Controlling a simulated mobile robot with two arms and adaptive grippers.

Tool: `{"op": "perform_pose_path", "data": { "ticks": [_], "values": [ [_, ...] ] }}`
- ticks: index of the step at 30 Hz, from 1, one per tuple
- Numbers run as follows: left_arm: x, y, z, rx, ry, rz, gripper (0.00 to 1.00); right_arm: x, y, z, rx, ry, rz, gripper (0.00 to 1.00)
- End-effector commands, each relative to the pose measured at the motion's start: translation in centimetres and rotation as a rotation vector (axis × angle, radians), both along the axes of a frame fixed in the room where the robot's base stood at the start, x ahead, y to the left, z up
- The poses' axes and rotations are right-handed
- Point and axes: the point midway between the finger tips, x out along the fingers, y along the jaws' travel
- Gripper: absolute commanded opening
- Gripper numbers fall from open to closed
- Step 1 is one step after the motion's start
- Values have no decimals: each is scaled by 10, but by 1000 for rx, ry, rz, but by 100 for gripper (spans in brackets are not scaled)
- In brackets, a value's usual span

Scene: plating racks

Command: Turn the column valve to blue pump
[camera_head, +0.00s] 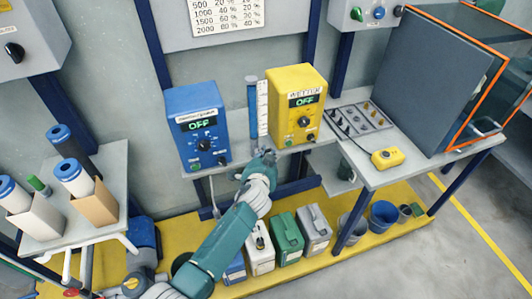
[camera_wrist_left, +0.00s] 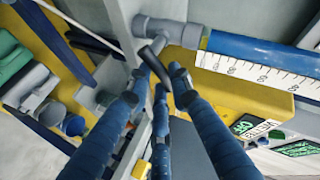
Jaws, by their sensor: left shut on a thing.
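The blue pump (camera_head: 198,128) stands on the shelf at left in the head view, its display reading OFF. The yellow pump (camera_head: 297,105) stands to its right, also reading OFF. Between them is the upright blue column (camera_head: 252,92) with a white scale (camera_head: 263,108). My left gripper (camera_head: 266,157) is at the column's foot and hides the valve there. In the left wrist view my gripper (camera_wrist_left: 161,76) has its blue fingers closed around the dark handle of the column valve (camera_wrist_left: 156,45), beside a grey fitting. The handle's exact pointing direction is partly hidden. My right gripper is not in view.
A tray of small parts (camera_head: 358,118) and a yellow control box (camera_head: 387,158) lie on the right bench. Several canisters (camera_head: 287,238) and buckets (camera_head: 383,215) stand on the yellow floor below. White cylinders with blue caps (camera_head: 73,176) stand on the left table.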

Motion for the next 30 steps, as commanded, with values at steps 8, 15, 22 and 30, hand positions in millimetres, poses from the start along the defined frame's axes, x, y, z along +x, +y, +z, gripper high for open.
{"op": "perform_pose_path", "data": {
  "ticks": [8,15,22,30],
  "values": [
    [-3,2,-7,7,14,5,0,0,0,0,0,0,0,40],
    [-3,2,-7,7,13,4,38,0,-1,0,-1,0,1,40],
    [-1,1,-3,6,7,2,38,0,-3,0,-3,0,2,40],
    [-14,3,3,4,5,2,38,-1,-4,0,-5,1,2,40]
  ]
}}
